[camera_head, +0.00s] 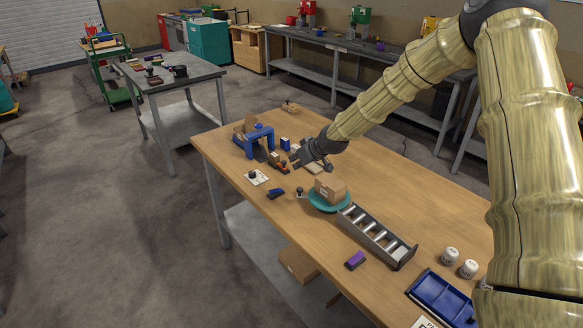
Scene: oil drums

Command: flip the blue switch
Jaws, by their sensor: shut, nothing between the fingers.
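A small blue piece (276,193) with a dark part lies near the left edge of the wooden table; it may be the blue switch, but it is too small to tell its position or state. My gripper (297,160) is above the table, up and to the right of that piece and apart from it. Its fingers are small and dark in this view; it is shut and holds nothing. A small blue block (285,144) stands just behind the gripper.
A white plate with a black knob (257,178) lies at the table's left edge. A teal round plate (328,202) bears a cardboard box (330,189). A roller ramp (377,236), purple block (355,260), white jars (450,256) and blue tray (442,298) are nearer. The table's right middle is clear.

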